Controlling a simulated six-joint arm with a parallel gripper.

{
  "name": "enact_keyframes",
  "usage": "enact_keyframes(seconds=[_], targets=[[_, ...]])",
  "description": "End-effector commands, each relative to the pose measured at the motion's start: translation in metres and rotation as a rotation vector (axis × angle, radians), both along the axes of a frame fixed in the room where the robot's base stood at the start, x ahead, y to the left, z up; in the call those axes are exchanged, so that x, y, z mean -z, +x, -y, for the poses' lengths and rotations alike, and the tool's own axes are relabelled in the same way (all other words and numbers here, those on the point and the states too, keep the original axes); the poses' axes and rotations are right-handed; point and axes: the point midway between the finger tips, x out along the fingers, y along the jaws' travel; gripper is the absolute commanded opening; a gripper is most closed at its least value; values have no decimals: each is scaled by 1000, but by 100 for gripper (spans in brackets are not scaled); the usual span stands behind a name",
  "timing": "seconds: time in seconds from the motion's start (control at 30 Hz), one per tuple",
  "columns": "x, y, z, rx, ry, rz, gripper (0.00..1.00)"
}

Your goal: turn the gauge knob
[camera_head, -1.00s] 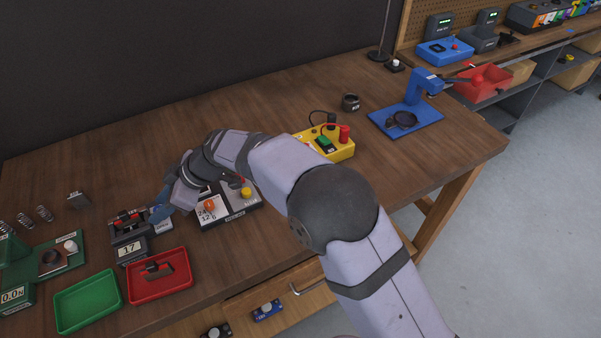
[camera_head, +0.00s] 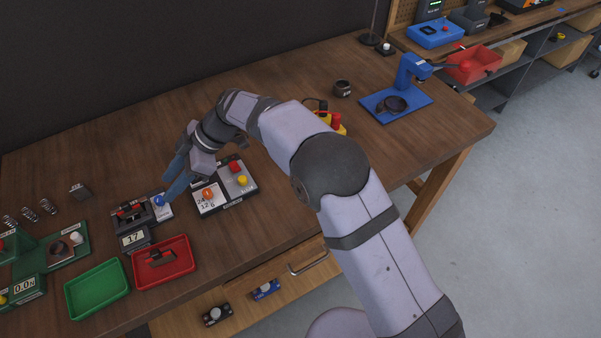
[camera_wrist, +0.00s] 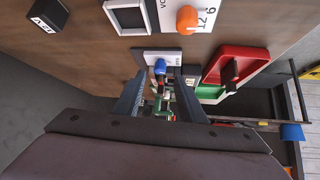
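A blue knob (camera_head: 159,201) stands on a light plate at the right side of a dark gauge fixture (camera_head: 130,218), which has a small display reading 17 (camera_head: 134,239). In the wrist view the blue knob (camera_wrist: 160,66) shows between and just beyond my fingertips. My gripper (camera_head: 174,184) is open, with its two blue-grey fingers apart (camera_wrist: 160,82). It hangs just above and to the right of the knob in the head view, and nothing is in its grip. I cannot tell whether a finger touches the knob.
Right of the fixture is a box (camera_head: 226,187) with an orange knob (camera_head: 207,194), a red button and a yellow button. In front lie a red tray (camera_head: 180,271) holding a dark part and an empty green tray (camera_head: 97,290). A green station (camera_head: 60,258) stands at left.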

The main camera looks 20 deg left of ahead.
Motion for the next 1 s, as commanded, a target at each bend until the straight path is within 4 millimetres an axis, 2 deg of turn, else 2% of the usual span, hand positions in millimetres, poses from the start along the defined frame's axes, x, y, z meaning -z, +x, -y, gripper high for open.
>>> enact_keyframes(seconds=[0.2,0.6,1.0], targets=[[-19,19,28,50,-34,-12,37],[-21,53,91,272,-180,-67,37],[-24,76,159,496,-310,-122,37]])
